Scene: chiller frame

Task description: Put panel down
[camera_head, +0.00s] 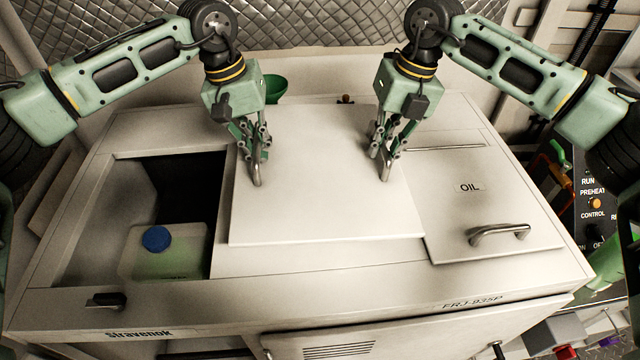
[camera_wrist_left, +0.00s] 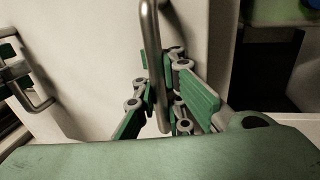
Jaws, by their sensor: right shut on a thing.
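The panel (camera_head: 325,190) is a flat white square plate over the middle of the chiller's top in the head view. It has a metal bar handle on each side. My left gripper (camera_head: 252,150) is at the left handle (camera_head: 256,174). In the left wrist view this handle (camera_wrist_left: 151,45) passes between the fingers of my left gripper (camera_wrist_left: 168,100); I cannot tell whether they grip it. My right gripper (camera_head: 385,150) is shut on the panel's right handle (camera_head: 385,172). The panel's underside is hidden, so I cannot tell whether it touches the top.
Left of the panel is an open compartment (camera_head: 100,240) with a blue-capped container (camera_head: 165,255) inside. Right of it lies a cover marked OIL (camera_head: 470,205) with its own handle (camera_head: 500,234). A green funnel-like object (camera_head: 276,87) is behind. A control panel (camera_head: 592,205) stands at far right.

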